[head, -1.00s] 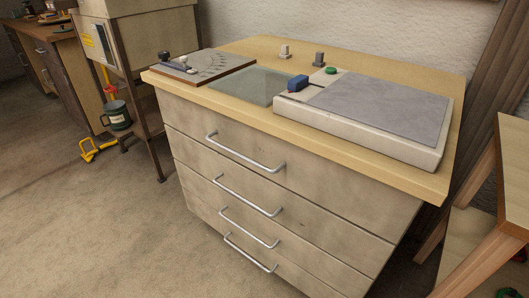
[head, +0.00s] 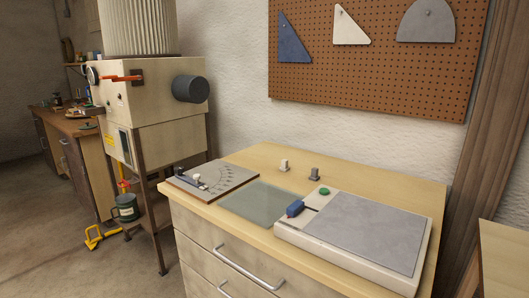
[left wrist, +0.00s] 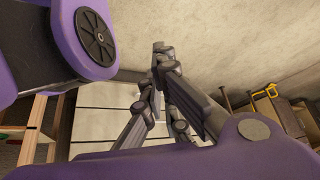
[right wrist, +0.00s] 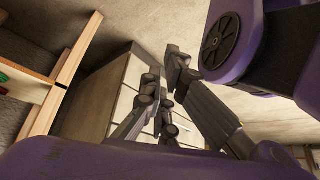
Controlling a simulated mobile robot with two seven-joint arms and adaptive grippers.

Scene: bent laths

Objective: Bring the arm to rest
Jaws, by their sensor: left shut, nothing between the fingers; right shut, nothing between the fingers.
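My left gripper (left wrist: 158,85) shows in the left wrist view with its dark fingers shut and nothing between them. Behind it are the pale fronts of a drawer cabinet (left wrist: 95,120). My right gripper (right wrist: 162,88) shows in the right wrist view, also shut and empty, with the same kind of pale drawer fronts (right wrist: 122,105) behind it. Purple links of my arms fill parts of both wrist views. Neither gripper nor arm is visible in the head view.
The wooden-topped drawer cabinet (head: 260,158) carries a protractor board (head: 213,181), a glass plate (head: 258,203) and a grey-topped device (head: 365,232). A machine on legs (head: 160,137) stands left, a pegboard (head: 380,70) hangs behind, and a wooden stand (head: 503,250) is at right.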

